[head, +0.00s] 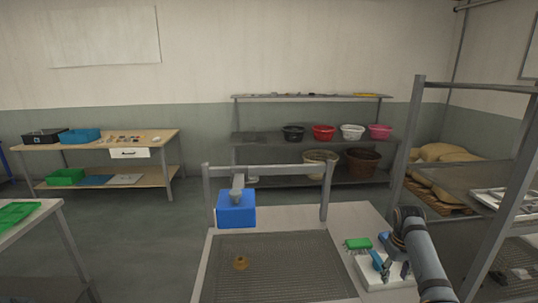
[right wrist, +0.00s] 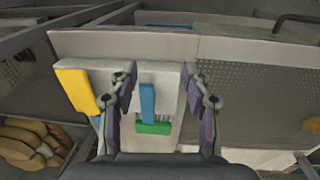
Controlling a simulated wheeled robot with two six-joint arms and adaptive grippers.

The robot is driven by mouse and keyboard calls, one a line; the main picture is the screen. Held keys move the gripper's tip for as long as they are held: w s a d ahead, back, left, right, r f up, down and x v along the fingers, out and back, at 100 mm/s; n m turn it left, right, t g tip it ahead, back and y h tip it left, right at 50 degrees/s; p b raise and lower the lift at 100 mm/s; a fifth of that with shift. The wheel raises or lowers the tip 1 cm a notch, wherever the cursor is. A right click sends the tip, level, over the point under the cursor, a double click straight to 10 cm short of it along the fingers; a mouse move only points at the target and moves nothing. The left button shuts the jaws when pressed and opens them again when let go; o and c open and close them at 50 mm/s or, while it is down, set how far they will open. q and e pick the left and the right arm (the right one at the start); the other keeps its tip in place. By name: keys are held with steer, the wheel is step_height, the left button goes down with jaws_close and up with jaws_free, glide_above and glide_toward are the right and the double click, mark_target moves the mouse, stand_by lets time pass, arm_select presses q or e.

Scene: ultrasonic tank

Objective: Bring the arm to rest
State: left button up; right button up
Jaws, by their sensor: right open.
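My right gripper (right wrist: 160,78) is open, with nothing seen between its fingers. In the head view my right arm reaches in from the lower right, and its gripper end is over a white board (head: 372,272), partly hiding it. The right wrist view shows the white board (right wrist: 97,76) below the fingers, with a blue piece (right wrist: 147,102), a green piece (right wrist: 153,128) and a yellow block (right wrist: 76,90) on or beside it. My left gripper is in neither view.
A mesh-bottomed basin (head: 275,262) with a small brown object (head: 241,263) lies left of the arm. A blue box (head: 236,213) stands at its back. A metal rack (head: 407,140) rises close on the right. A shelf with bowls (head: 310,135) stands behind.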

steer(key=s+a+f+t, duration=0.1)
steer(key=s+a+f, duration=0.45)
steer(key=s, duration=0.25)
steer(key=s+a+f+t, duration=0.1)
steer(key=s+a+f, duration=0.3)
steer(key=s+f, duration=0.3)
steer(key=s+a+r+t, duration=0.1)
steer(key=s+a+r, duration=0.2)
steer(key=s, duration=0.5)
steer(key=s+a+r, duration=0.2)
steer(key=s+r, duration=0.1)
steer(key=s, duration=0.5)
steer(key=s+d+f+g, duration=0.1)
steer(key=s+f, duration=0.1)
steer(key=f, duration=1.3)
steer(key=s+d+f, duration=0.1)
steer(key=d+f, duration=0.1)
steer(key=f, duration=1.3)
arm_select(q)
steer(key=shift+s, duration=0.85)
arm_select(e)
steer(key=s+f+g, duration=0.1)
steer(key=s+f, duration=1.2)
steer(key=s, duration=0.4)
steer(key=shift+s+d+f+m, duration=0.2)
steer(key=shift+s+d+m, duration=0.05)
steer(key=shift+s+m, duration=0.1)
